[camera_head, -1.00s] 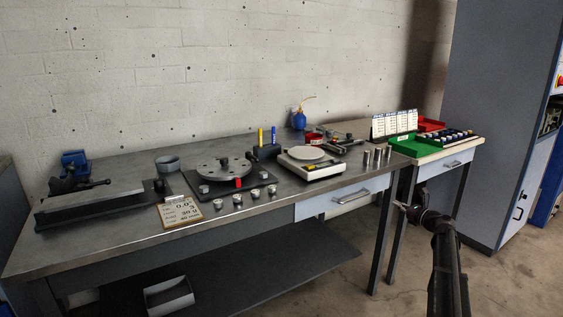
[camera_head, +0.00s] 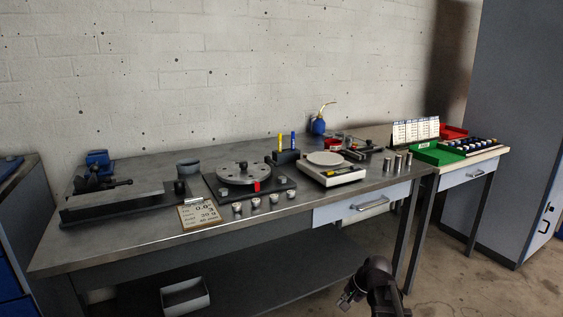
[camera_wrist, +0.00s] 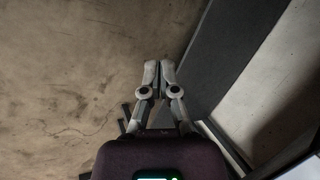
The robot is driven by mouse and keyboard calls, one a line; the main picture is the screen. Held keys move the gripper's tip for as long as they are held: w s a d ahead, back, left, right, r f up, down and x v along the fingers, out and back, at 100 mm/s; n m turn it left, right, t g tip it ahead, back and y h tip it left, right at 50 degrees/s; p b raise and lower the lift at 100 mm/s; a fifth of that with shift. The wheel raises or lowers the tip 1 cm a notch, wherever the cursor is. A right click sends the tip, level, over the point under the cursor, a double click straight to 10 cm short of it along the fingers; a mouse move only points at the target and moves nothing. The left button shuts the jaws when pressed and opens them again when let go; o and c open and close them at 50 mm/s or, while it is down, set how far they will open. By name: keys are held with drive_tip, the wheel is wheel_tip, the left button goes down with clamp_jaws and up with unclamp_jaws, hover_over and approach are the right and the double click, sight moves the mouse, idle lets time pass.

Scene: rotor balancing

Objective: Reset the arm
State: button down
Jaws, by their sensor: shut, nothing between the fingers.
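My gripper (camera_head: 346,299) is low in front of the workbench, below its drawer, at the bottom of the head view. In the wrist view my gripper (camera_wrist: 158,72) is shut and empty, its two fingertips together. Behind the fingers is bare concrete floor, with the dark bench structure to the right. The gripper touches nothing that I can see.
The workbench (camera_head: 135,245) holds a rotor disc (camera_head: 232,175) on a black base, a scale (camera_head: 345,176), a clipboard (camera_head: 199,213) and several metal weights. A side table with a green tray (camera_head: 432,156) stands right. Floor right of my arm is clear.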

drive_tip(key=s+a+f+n+g+h, duration=0.15)
drive_tip(key=s+n+h, duration=0.45)
drive_tip(key=s, duration=0.6)
wheel_tip(320, 180, up, 36)
drive_tip(key=n+y+p, duration=0.1)
drive_tip(key=p, duration=3.5)
drive_tip(key=shift+g+p, duration=0.35)
drive_tip(key=shift+g, duration=0.1)
drive_tip(key=shift+r, duration=0.1)
